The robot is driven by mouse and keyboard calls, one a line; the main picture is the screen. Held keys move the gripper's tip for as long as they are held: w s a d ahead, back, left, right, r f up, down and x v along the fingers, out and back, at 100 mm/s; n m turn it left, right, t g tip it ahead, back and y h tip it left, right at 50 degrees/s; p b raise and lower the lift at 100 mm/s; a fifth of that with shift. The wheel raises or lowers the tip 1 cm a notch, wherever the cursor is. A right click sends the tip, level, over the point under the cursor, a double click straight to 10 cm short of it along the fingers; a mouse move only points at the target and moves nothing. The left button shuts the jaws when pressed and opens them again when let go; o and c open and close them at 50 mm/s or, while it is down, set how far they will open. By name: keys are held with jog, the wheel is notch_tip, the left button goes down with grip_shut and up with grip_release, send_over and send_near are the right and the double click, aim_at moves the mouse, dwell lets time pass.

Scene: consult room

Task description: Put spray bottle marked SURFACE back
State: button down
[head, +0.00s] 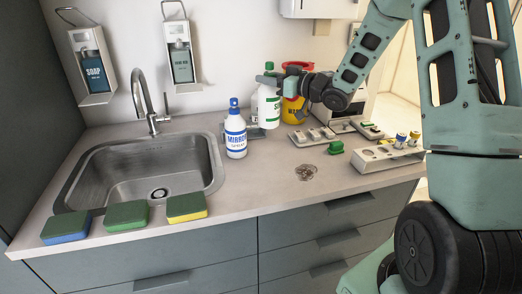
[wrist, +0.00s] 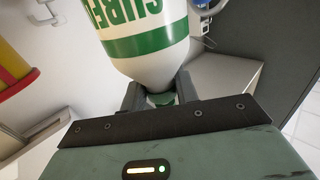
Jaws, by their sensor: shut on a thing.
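The white spray bottle with green SURFACE lettering (head: 268,107) is upright in the head view, just right of the MIRROR bottle. My gripper (head: 277,76) reaches in from the right and is shut on its upper part. In the wrist view the bottle (wrist: 143,38) appears upside down, its narrow end between the fingers of my gripper (wrist: 160,96). I cannot tell if its base touches what is beneath it. A small grey holder or tray (head: 255,131) shows partly behind and below it.
The blue-capped MIRROR bottle (head: 235,134) stands close on the left, by the sink (head: 150,168). A yellow and red container (head: 292,108) is just right. Coins (head: 305,172), a green item (head: 334,147) and a vial rack (head: 375,158) lie right. Several sponges (head: 127,215) line the front edge.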

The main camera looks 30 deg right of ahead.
aim_at(270, 109)
jog(key=shift+w+d+f, duration=0.1)
jog(key=shift+w+d, duration=0.05)
jog(key=shift+d, duration=0.1)
jog(key=shift+d+f+p, duration=0.1)
jog(key=shift+f+p, duration=0.6)
jog(key=shift+f, duration=4.1)
jog(key=shift+f, duration=0.2)
jog(key=c, duration=1.1)
grip_release()
jog(key=shift+o, duration=0.2)
